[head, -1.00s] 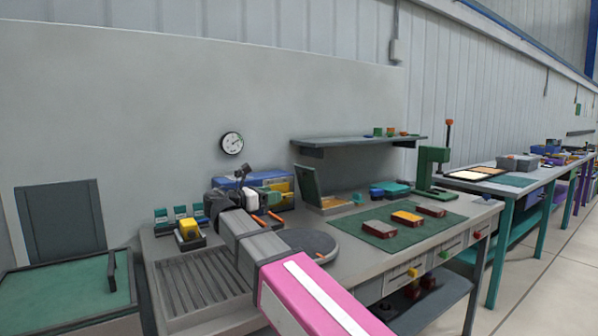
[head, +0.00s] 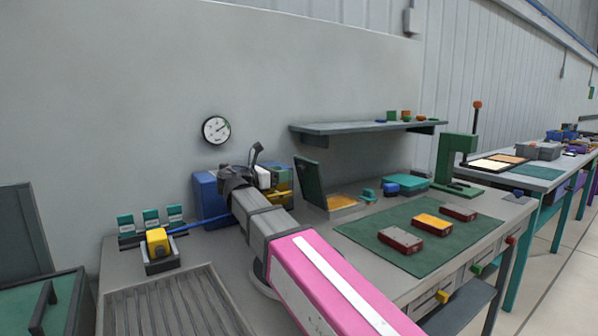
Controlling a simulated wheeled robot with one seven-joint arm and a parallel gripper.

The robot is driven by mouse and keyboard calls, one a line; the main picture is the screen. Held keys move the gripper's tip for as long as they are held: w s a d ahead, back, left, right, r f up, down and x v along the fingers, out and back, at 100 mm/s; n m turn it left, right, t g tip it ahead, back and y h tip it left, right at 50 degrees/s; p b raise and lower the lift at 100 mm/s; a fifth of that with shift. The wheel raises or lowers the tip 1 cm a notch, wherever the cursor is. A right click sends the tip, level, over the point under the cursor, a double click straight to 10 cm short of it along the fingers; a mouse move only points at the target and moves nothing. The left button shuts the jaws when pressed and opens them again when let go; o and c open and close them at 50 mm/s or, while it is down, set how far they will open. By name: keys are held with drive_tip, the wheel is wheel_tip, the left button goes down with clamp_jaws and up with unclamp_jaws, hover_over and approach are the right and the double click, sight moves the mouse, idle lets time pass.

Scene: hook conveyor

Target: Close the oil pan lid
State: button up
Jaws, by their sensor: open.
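The oil pan (head: 347,202) is a shallow light tray with amber contents, at the back of the bench under the wall shelf. Its dark green lid (head: 309,182) stands up at the pan's left edge, tilted slightly back, so the pan is open. My gripper (head: 258,168) is at the end of my pink and grey arm, to the left of the lid and apart from it in the picture. It is open; its fingertips are small and partly hidden against a blue bin behind, and I see nothing held.
A blue bin (head: 207,198) stands behind my gripper. The wall shelf (head: 365,128) overhangs the pan. A teal case (head: 404,181) and a green press (head: 455,160) stand to the right. A green mat (head: 375,232) with several blocks lies in front.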

sight(300, 170)
drive_tip(key=shift+x, duration=3.6)
clamp_jaws()
